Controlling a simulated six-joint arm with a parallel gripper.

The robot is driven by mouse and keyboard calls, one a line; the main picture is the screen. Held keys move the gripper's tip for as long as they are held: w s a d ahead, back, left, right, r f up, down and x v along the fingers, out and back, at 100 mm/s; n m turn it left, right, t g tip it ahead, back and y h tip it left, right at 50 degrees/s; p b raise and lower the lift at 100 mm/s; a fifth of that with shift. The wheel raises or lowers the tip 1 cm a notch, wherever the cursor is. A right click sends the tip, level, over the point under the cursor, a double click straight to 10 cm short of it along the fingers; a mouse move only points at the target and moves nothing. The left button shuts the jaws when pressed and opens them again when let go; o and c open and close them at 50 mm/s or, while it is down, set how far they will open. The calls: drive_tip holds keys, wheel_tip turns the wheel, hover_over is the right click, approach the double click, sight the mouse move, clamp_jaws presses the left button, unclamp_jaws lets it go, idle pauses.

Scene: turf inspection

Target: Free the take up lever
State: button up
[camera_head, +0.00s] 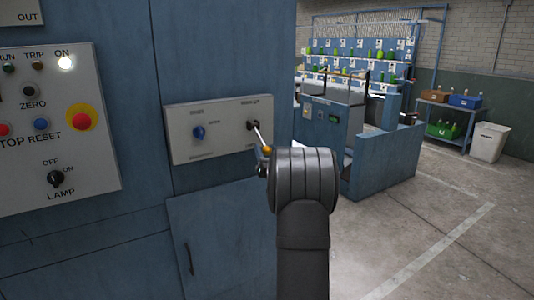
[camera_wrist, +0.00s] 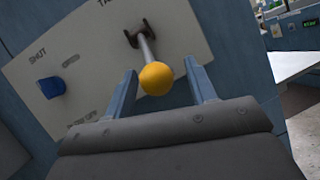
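The take up lever (camera_head: 257,134) sticks out from the right part of a pale panel (camera_head: 180,150) on the blue cabinet. It is a thin metal rod with a yellow ball knob. In the wrist view the lever's yellow knob (camera_wrist: 157,78) sits between the two blue-grey fingers of my gripper (camera_wrist: 163,80). The fingers are apart, with visible gaps on both sides of the knob.
A blue knob (camera_head: 198,132) is on the panel left of the lever; it also shows in the wrist view (camera_wrist: 50,88). A control box (camera_head: 60,130) with buttons is at far left. A blue bench and bottle shelves (camera_head: 360,60) stand behind at right. Floor there is open.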

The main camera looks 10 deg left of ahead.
drive_tip(key=v, duration=1.7)
drive_tip(key=shift+s, duration=0.25)
drive_tip(key=x, duration=1.7)
drive_tip(key=shift+w+a, duration=0.1)
drive_tip(key=shift+w, duration=0.1)
